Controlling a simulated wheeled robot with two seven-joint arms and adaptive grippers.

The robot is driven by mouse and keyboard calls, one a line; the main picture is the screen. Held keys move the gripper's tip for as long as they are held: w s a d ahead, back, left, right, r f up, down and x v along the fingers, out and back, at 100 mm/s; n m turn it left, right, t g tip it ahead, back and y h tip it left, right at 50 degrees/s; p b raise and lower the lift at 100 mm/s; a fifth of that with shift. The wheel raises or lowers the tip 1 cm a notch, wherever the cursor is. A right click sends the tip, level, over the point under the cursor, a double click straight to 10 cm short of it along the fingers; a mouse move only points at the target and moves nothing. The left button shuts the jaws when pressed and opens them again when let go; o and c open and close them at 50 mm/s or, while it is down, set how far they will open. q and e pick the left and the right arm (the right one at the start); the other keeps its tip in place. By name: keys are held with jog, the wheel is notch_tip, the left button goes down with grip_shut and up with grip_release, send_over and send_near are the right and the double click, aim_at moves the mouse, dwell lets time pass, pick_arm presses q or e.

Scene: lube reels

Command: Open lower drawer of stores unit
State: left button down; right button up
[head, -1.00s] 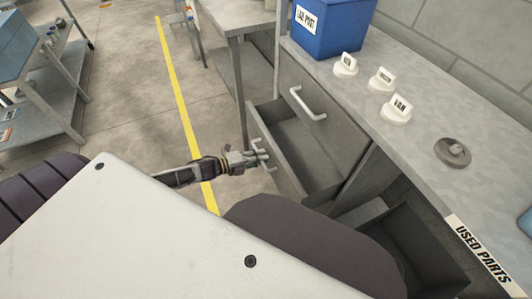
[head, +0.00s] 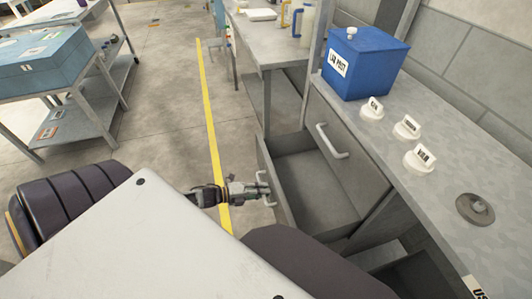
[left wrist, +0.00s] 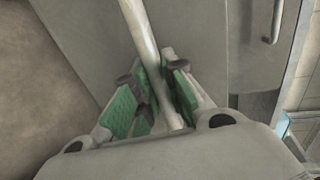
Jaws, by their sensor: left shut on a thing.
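The stores unit is the grey metal cabinet under the worktop on the right. Its lower drawer (head: 308,190) stands pulled out, and I see into its empty inside. My left gripper (head: 262,188) is at the outer face of this drawer, at its handle. In the left wrist view the green-padded fingers (left wrist: 158,95) are shut on the pale bar handle (left wrist: 140,35), which runs between them. The upper drawer (head: 340,130) is shut, and its handle (head: 331,141) is free. My right gripper is not in view.
The worktop (head: 440,185) holds a blue box (head: 362,65), several white labelled knobs (head: 406,127) and a grey round part (head: 475,209). A bench (head: 270,45) stands behind the unit. A shelf with a blue case (head: 50,62) is at left. The floor between, with a yellow line (head: 212,120), is clear.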

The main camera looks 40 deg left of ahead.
pick_arm(q)
jog(key=shift+s+f, duration=0.1)
jog(key=shift+s, duration=0.1)
dwell(0.3)
jog(key=c, duration=1.5)
grip_release()
jog(key=shift+a, duration=0.1)
jog(key=shift+o, duration=0.2)
jog(key=v, duration=1.2)
